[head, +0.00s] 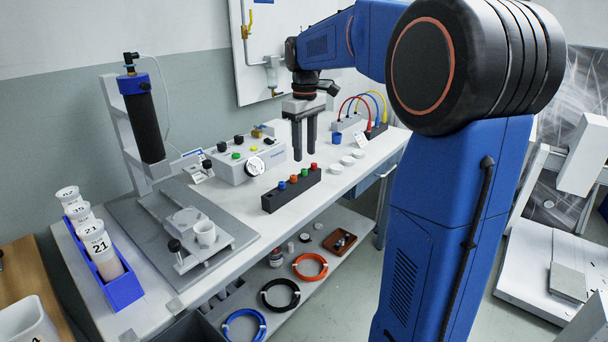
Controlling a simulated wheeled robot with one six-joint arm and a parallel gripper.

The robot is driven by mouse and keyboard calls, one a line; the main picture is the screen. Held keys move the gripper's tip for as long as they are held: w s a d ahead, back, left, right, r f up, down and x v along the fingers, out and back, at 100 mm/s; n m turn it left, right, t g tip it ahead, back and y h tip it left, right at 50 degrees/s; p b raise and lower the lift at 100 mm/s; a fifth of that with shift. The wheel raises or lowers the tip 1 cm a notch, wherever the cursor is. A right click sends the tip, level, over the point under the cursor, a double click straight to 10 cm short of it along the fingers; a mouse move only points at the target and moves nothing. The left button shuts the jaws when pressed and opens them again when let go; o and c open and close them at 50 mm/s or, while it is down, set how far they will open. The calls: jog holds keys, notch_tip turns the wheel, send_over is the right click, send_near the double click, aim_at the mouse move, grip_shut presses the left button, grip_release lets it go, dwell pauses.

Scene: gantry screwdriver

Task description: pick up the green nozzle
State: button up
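The green nozzle (304,172) is a small cap-like piece in a black block (290,193) on the white bench. It stands in a row with a blue nozzle (281,186), an orange nozzle (293,179) and a red nozzle (314,166), between the orange and the red one. My gripper (304,152) points straight down above and just behind the block in the picture. Its two dark fingers are apart with nothing between them. I cannot tell the exact height of the fingertips over the nozzles.
A control box (240,160) with knobs and a gauge stands left of my gripper. White round pieces (347,160) and a blue cup (337,138) lie to the right. A metal fixture plate (150,240) and a blue rack (122,290) with numbered cups are at the left.

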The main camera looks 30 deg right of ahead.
aim_at(304, 169)
jog(key=shift+w+f, duration=0.1)
jog(key=shift+f, duration=2.75)
grip_shut()
